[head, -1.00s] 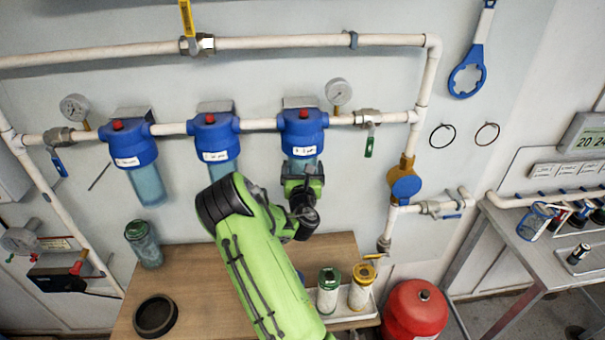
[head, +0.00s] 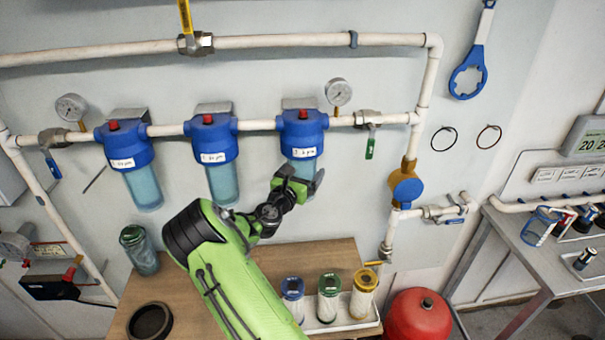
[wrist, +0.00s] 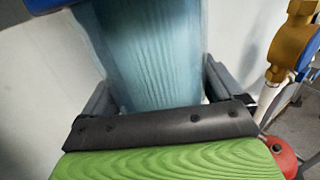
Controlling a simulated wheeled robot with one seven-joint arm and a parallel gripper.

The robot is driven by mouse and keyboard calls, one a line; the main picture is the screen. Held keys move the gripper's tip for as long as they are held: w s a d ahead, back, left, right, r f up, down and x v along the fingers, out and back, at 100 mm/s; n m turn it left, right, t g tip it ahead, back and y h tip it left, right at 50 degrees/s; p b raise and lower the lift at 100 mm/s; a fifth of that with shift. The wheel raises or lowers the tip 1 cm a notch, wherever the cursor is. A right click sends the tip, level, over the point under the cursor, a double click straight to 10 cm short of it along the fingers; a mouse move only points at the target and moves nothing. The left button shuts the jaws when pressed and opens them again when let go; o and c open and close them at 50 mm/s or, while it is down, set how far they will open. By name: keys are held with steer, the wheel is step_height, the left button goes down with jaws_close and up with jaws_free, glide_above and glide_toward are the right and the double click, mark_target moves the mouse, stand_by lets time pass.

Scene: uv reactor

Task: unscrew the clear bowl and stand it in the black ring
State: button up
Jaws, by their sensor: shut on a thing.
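The clear, blue-tinted bowl (head: 303,164) hangs upright under the right blue filter head (head: 302,130) on the wall pipe. My gripper (head: 302,178) is at the lower part of this bowl, shut on it. In the wrist view the bowl (wrist: 150,55) fills the space between the two dark fingers, with the edge of the blue head (wrist: 45,3) above.
Two more bowls (head: 143,188) (head: 222,183) hang under the left and middle heads. A clear green-topped canister (head: 142,258) stands on the table (head: 200,280) behind the ring. Blue, green and yellow-topped cartridges (head: 328,296) stand on a white tray (head: 345,325). A red tank (head: 418,315) is at right.

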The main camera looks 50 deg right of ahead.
steer(key=shift+m+g, duration=0.3)
steer(key=shift+g, duration=0.3)
steer(key=shift+f, duration=0.1)
steer(key=shift+g, duration=0.3)
steer(key=m+g+h+p, duration=0.1)
steer(key=m+g, duration=0.1)
steer(key=g, duration=0.1)
steer(key=shift+m, duration=0.3)
steer(key=shift+s+m+g, duration=0.1)
steer(key=shift+m+g, duration=0.4)
steer(key=shift+g, duration=0.5)
steer(key=o, duration=1.1)
steer(key=shift+o, duration=0.2)
steer(key=shift+p, duration=0.7)
steer(key=shift+t, duration=0.3)
